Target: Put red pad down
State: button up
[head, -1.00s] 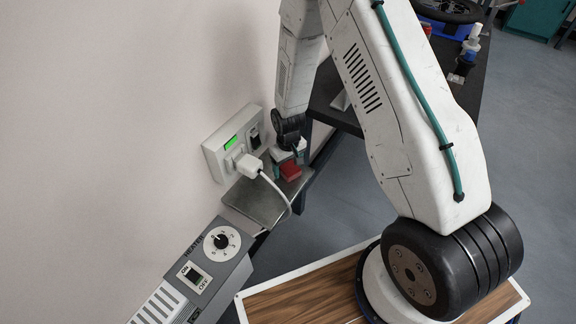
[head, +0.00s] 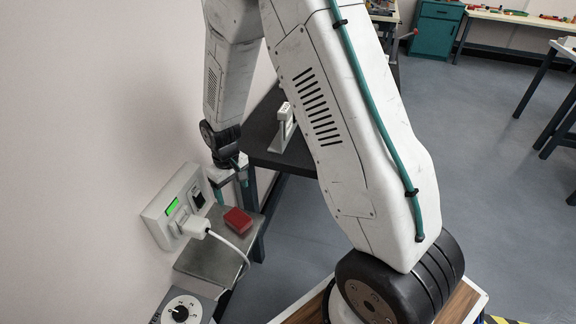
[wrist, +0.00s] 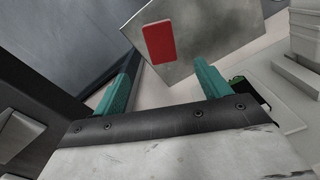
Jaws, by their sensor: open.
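The red pad (head: 238,220) lies on a small grey metal shelf (head: 205,257) beside the wall socket. In the wrist view the red pad (wrist: 159,42) lies flat on the shelf (wrist: 200,30), beyond the fingertips and apart from them. My gripper (head: 232,172) is above and behind the pad in the head view, with nothing between its teal fingers. In the wrist view my gripper (wrist: 160,75) has its two fingers spread wide apart.
A wall socket (head: 160,222) with a green display and a white plug (head: 196,227) is left of the shelf; the plug's cable loops over the shelf. A heater (head: 182,308) is below. A dark table (head: 262,130) stands behind.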

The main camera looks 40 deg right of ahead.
jog(key=s+d+r, duration=0.1)
jog(key=s+r, duration=0.3)
jog(key=r, duration=0.3)
jog(key=s+r+m, duration=0.1)
jog(key=s+r, duration=0.3)
jog(key=r, duration=0.4)
jog(key=s+d+r, duration=0.1)
jog(key=s+r, duration=0.3)
jog(key=r, duration=0.3)
jog(key=s+r, duration=0.4)
jog(key=s, duration=0.5)
jog(key=s+d+r+m+t, duration=0.1)
jog(key=s+r, duration=0.3)
jog(key=s, duration=0.4)
jog(key=shift+s+r+m, duration=0.2)
jog(key=shift+s+m, duration=0.1)
jog(key=shift+s, duration=0.1)
jog(key=shift+o, duration=0.4)
